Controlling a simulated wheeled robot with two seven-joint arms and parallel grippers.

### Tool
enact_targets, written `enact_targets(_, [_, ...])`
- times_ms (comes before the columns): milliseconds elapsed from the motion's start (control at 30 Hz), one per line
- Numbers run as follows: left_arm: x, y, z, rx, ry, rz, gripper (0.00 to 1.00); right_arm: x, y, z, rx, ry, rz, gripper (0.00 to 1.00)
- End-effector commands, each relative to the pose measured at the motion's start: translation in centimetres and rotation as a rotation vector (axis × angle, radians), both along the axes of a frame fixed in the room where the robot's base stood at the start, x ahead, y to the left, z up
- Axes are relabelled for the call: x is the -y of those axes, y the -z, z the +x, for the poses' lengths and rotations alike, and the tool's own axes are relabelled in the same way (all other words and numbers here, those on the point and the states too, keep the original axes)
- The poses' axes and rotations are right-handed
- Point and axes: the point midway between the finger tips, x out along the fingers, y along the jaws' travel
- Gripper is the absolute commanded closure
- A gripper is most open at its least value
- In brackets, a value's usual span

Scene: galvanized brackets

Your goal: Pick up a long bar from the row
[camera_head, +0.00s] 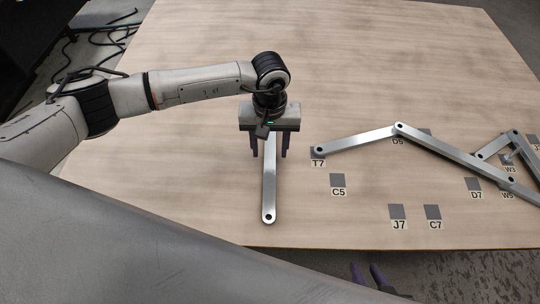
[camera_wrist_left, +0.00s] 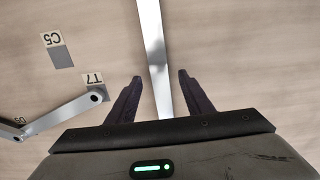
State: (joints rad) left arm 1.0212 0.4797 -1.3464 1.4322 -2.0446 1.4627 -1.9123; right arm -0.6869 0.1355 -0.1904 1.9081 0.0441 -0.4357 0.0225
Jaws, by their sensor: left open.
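A long silver bar (camera_head: 269,190) with a hole at its near end lies on the wooden table, pointing toward the front edge. My left gripper (camera_head: 270,153) is over its far part, open, with one dark finger on each side of the bar. In the left wrist view the bar (camera_wrist_left: 153,45) runs between the spread fingertips (camera_wrist_left: 160,77), with a gap on both sides. The bar's far end is hidden under the gripper in the head view. Two dark fingertips of my right gripper (camera_head: 369,274) show below the table's front edge; their opening is unclear.
Right of the bar, linked silver bars (camera_head: 450,151) stretch across the table from the T7 mark (camera_head: 318,160). Labelled grey squares, such as C5 (camera_head: 338,181) and J7 (camera_head: 398,212), lie around them. The table (camera_head: 190,190) is clear to the left.

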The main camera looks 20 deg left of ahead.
Motion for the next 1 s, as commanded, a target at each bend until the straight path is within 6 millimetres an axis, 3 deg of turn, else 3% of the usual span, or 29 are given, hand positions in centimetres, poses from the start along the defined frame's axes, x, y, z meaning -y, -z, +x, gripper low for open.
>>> enact_targets(200, [0.1,2.3,0.0,-0.001,0.0,-0.001,0.53,0.0,-0.3,0.0,0.0,0.0,0.0,0.69])
enact_targets(433, [0.1,2.5,0.0,-0.001,0.0,-0.001,0.53,0.0,-0.3,0.0,0.0,0.0,0.0,0.69])
enact_targets(700, [0.1,2.4,0.0,0.0,0.0,-0.002,0.99,0.0,-0.3,0.0,0.0,0.0,0.0,0.69])
enact_targets(1000, [0.1,2.2,0.1,0.002,0.0,-0.003,1.0,0.0,-0.3,0.0,0.0,0.0,0.0,0.69])
